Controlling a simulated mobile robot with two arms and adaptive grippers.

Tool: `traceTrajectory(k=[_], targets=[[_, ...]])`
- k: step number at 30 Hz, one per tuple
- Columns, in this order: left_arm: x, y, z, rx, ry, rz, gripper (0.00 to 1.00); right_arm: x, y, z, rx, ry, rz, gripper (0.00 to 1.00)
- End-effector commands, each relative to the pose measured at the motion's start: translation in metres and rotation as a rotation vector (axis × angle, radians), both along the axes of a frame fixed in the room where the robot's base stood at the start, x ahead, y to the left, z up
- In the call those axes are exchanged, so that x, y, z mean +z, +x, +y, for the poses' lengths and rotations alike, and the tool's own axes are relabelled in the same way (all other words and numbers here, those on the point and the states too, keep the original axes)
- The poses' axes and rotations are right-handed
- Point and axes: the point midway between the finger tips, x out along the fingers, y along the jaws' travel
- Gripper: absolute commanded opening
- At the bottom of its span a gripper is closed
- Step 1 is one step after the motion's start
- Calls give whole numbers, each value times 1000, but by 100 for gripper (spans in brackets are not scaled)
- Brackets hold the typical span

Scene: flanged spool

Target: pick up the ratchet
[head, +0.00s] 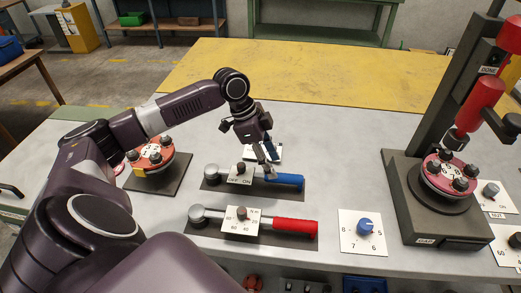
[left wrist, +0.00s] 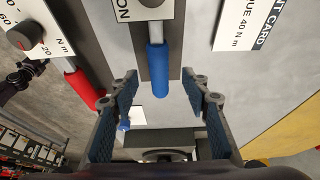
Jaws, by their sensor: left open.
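The ratchet with a blue handle (head: 288,180) lies on a dark mat on the grey bench, its round metal head to the left and an OFF/ON card across its middle. Its blue handle also shows in the left wrist view (left wrist: 158,72), between my fingers as seen from the camera. My left gripper (head: 271,155) is open and hangs just above and behind the blue handle. In the left wrist view the two fingers (left wrist: 160,77) stand apart on either side of the handle; contact cannot be seen. My right gripper is not in view.
A red-handled torque wrench (head: 295,226) lies nearer the front. A blue dial (head: 364,226) stands to its right. A red flanged spool (head: 154,155) stands left, another (head: 449,173) at the dark press stand (head: 445,232) on the right. A white card (left wrist: 250,25) lies behind the ratchet.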

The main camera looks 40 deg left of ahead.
Motion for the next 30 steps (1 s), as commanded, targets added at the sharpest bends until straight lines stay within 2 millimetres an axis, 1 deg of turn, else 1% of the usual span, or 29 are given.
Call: traceTrajectory(k=[3, 8, 11, 15, 18, 23, 24, 26, 30], targets=[[-11, 2, -5, 0, -2, 3, 43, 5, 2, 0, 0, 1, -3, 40], [-28, 6, -10, 0, -1, 4, 43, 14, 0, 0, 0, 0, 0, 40], [-43, 9, -14, -1, -1, 5, 43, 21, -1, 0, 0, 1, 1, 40], [-60, 13, -19, -1, 1, 3, 43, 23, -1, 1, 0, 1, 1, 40], [-65, 14, -20, -1, 2, -1, 43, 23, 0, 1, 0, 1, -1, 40], [-66, 14, -20, -1, 2, -1, 43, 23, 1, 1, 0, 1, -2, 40], [-66, 14, -20, -1, 2, -1, 42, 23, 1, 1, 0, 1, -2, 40], [-66, 14, -20, -1, 2, 1, 35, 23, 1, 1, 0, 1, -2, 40], [-66, 14, -20, -1, 2, 1, 20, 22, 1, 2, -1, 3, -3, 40]])
